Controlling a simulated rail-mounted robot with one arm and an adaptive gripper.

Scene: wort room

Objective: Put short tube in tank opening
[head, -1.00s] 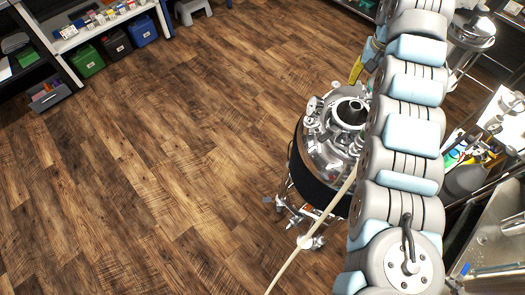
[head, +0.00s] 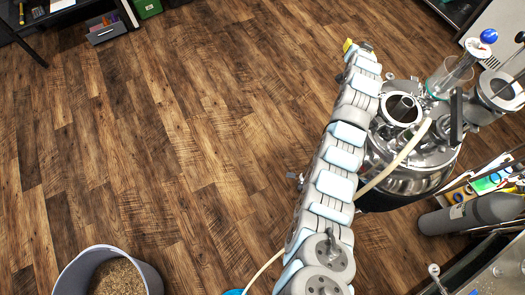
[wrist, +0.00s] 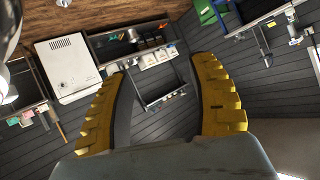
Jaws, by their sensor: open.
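The steel tank (head: 415,178) stands at the right of the head view. A round opening (head: 400,108) with a bright rim is on its top. A pale tube (head: 398,165) runs from the tank top down to the lower left, passing behind my arm; I cannot tell whether it is the short tube. My gripper (wrist: 165,70) is open and empty in the wrist view, its yellow fingers spread, facing shelves and a wall. In the head view its yellow part (head: 347,45) shows at the arm's far end, to the upper left of the opening and apart from it.
A clear cylinder (head: 452,76) stands beside the tank's top right. A grey bucket of grain (head: 68,280) stands at the lower left. A grey gas cylinder (head: 475,213) lies at the right.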

